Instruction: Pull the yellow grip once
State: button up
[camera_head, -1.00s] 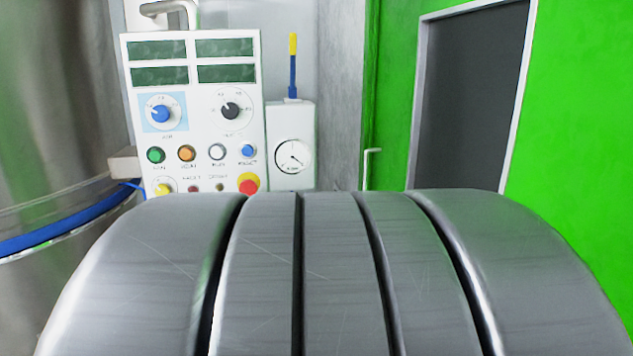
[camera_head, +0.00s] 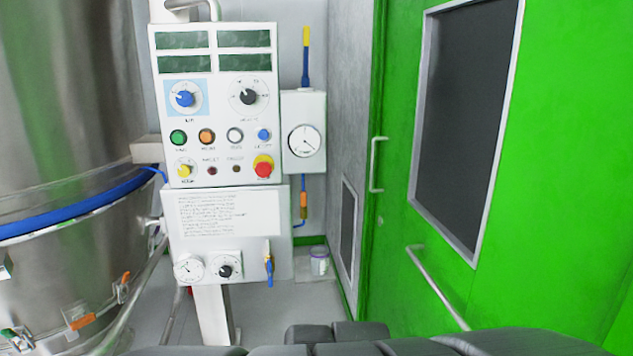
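The yellow grip (camera_head: 306,38) is the upper end of a blue lever (camera_head: 306,68). The lever stands nearly upright on top of a white box (camera_head: 316,98) with a round dial gauge (camera_head: 304,141). The box is fixed to the right side of the white control panel. Nothing touches the grip. Dark grey rounded parts of my own body fill the bottom edge, well below the grip. I cannot make out my gripper or its fingers.
The control panel (camera_head: 225,97) carries displays, knobs and buttons, including a red button (camera_head: 263,167). A large steel vessel (camera_head: 65,110) stands at left. A green door (camera_head: 393,150) with a handle is at right. A small white tub (camera_head: 319,262) sits on the floor.

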jog(key=shift+w+d+r+t, duration=0.3)
jog(key=shift+w+d+r, duration=0.15)
jog(key=shift+w, duration=0.1)
jog(key=shift+w+d+r+t, duration=0.3)
jog(key=shift+w+d+r, duration=0.1)
jog(key=shift+w, duration=0.15)
jog(key=shift+a, duration=0.1)
